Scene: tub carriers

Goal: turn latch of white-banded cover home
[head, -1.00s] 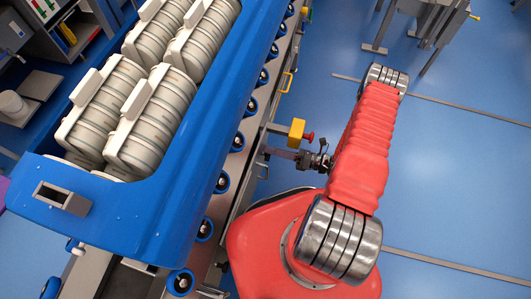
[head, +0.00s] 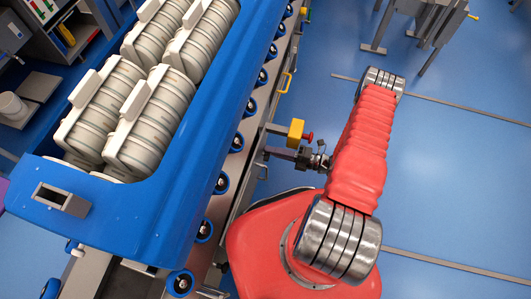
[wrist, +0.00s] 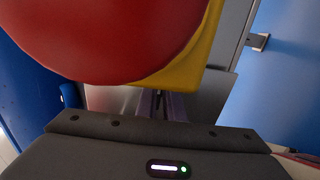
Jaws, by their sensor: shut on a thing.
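In the head view my gripper (head: 276,151) reaches left from the arm to the side of the conveyor, just below a yellow box with a red button. In the wrist view its two narrow purple-grey fingers (wrist: 160,105) are close together, with a thin dark piece (wrist: 160,100) between them. I cannot tell what that piece belongs to. No white-banded cover or latch can be made out in either view. The fingertips are partly hidden under the red button in the wrist view.
The yellow box (head: 296,131) with its red button (head: 308,136) stands right by the gripper; the button (wrist: 110,35) fills much of the wrist view. A blue carrier (head: 130,215) with beige ribbed tubs (head: 150,120) stands on the roller conveyor (head: 222,182).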

